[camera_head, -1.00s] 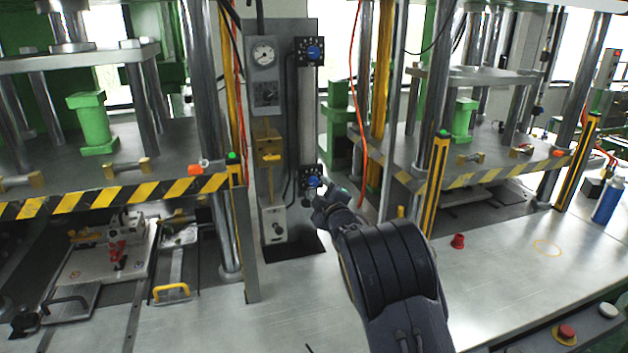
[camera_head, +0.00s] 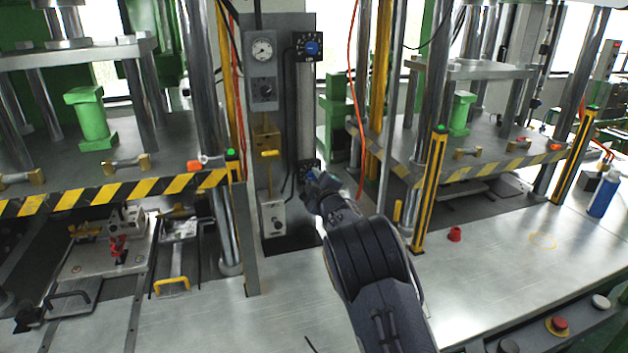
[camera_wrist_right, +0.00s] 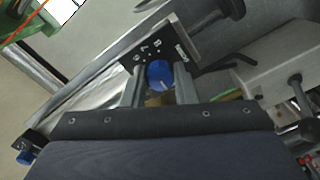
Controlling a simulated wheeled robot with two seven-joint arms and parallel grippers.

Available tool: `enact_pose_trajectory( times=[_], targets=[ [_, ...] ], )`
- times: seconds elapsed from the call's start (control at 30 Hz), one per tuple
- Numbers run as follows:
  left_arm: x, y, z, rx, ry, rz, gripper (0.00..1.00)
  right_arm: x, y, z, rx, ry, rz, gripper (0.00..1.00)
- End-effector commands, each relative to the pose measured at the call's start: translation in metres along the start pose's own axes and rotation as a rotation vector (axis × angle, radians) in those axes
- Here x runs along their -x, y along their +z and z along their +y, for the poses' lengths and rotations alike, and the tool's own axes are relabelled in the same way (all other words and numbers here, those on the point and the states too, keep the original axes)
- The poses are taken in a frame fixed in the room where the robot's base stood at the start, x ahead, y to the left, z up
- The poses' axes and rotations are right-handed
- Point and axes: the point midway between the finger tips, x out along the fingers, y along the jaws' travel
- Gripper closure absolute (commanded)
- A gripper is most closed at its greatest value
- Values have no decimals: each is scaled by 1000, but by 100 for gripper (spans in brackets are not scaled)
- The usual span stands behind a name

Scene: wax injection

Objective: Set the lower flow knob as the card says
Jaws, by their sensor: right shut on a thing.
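The lower flow knob (camera_wrist_right: 160,74) is blue and sits on a black dial plate (camera_wrist_right: 150,55) with white marks. In the head view the lower plate (camera_head: 305,165) shows at the foot of the grey column, mostly covered by my gripper. My right gripper (camera_wrist_right: 162,86) is shut on this knob, one finger on each side. It also shows from behind in the head view (camera_head: 314,183). The upper flow knob (camera_head: 312,48) is blue on a similar plate, untouched. I cannot make out a card. My left gripper is not in view.
A gauge box (camera_head: 262,52) and a lower grey box (camera_head: 273,217) stand left of the knobs. An orange cable (camera_head: 360,130) hangs close on the right. Steel press posts flank the column. A red cap (camera_head: 454,234) stands on the mostly clear steel table (camera_head: 490,275).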

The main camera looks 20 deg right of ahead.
Motion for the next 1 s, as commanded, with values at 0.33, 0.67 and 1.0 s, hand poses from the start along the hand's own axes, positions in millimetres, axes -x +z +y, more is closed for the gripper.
enact_pose_trajectory(
  times=[0.33,0.67,1.0],
  targets=[
    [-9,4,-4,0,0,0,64,0,1,-2,-56,1,0,97],
    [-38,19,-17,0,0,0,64,0,3,-4,-293,4,2,97],
    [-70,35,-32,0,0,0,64,0,2,-4,-616,2,3,97]
  ],
)
